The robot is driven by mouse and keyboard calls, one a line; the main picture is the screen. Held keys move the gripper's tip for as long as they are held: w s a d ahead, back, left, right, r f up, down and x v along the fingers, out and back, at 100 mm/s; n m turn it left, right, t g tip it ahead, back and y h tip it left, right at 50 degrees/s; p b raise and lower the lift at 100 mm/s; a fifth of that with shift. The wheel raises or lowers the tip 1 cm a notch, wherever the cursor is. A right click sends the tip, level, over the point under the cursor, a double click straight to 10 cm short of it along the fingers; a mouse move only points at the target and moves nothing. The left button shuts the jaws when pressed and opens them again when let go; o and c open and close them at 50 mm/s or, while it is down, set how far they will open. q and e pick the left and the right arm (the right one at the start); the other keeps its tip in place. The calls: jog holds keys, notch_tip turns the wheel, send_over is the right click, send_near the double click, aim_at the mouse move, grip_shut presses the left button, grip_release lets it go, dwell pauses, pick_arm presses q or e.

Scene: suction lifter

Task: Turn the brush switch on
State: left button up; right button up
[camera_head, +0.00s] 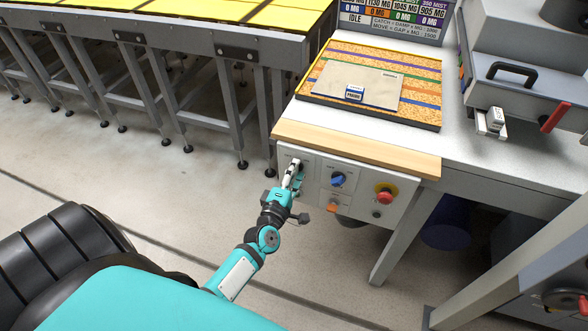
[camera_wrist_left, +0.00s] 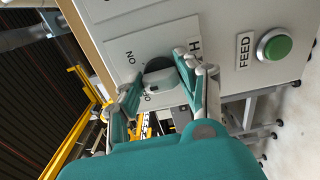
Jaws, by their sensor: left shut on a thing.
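The brush switch (camera_wrist_left: 158,72) is a dark and grey rotary knob on a pale panel (camera_wrist_left: 115,22) in the left wrist view. An "ON" label (camera_wrist_left: 130,58) stands beside it, and another label is partly hidden, showing only its final "H". My left gripper (camera_wrist_left: 160,78) has one finger on each side of the knob and is shut on it. In the head view my left gripper (camera_head: 296,168) reaches the left end of the control panel (camera_head: 357,207) and mostly hides the switch. The knob's exact setting cannot be told. My right gripper is not in view.
A green FEED button (camera_wrist_left: 275,45) is close by in the left wrist view. The panel also carries a blue knob (camera_head: 338,180) and a red stop button (camera_head: 385,192). A wooden edge (camera_head: 355,150) overhangs it. A board (camera_head: 357,84) lies on the bench above. The floor left is open.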

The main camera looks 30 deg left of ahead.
pick_arm(q)
jog(key=m+p, duration=0.3)
jog(key=m, duration=0.6)
jog(key=shift+f, duration=0.2)
jog(key=shift+s, duration=0.1)
dwell(0.4)
jog(key=o, duration=1.1)
jog(key=v, duration=1.2)
jog(key=shift+f+m, duration=0.1)
jog(key=shift+m, duration=0.2)
